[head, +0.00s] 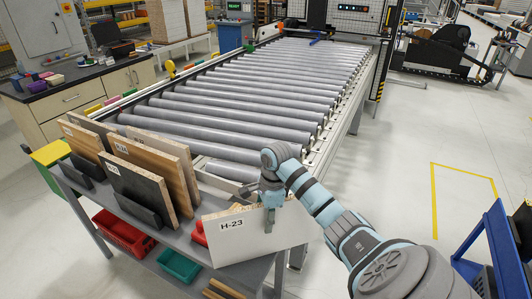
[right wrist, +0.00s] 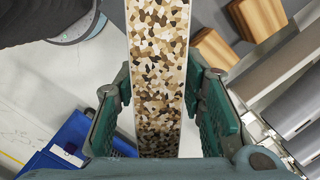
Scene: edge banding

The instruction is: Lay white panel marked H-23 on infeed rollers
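The white panel marked H-23 (head: 240,238) is upright and slightly tilted at the right end of the grey rack table (head: 185,238). Its speckled brown edge (right wrist: 158,70) runs down the middle of the right wrist view. My right gripper (head: 269,212) reaches its top edge from above. The infeed rollers (head: 235,115) lie behind the rack and look empty. My left gripper is not in view.
Several other panels (head: 140,182) stand in black holders at the left of the rack. Red (head: 122,232) and green (head: 180,266) bins sit below. A blue cart (head: 498,245) stands at the right. The floor between the conveyor and the yellow line is clear.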

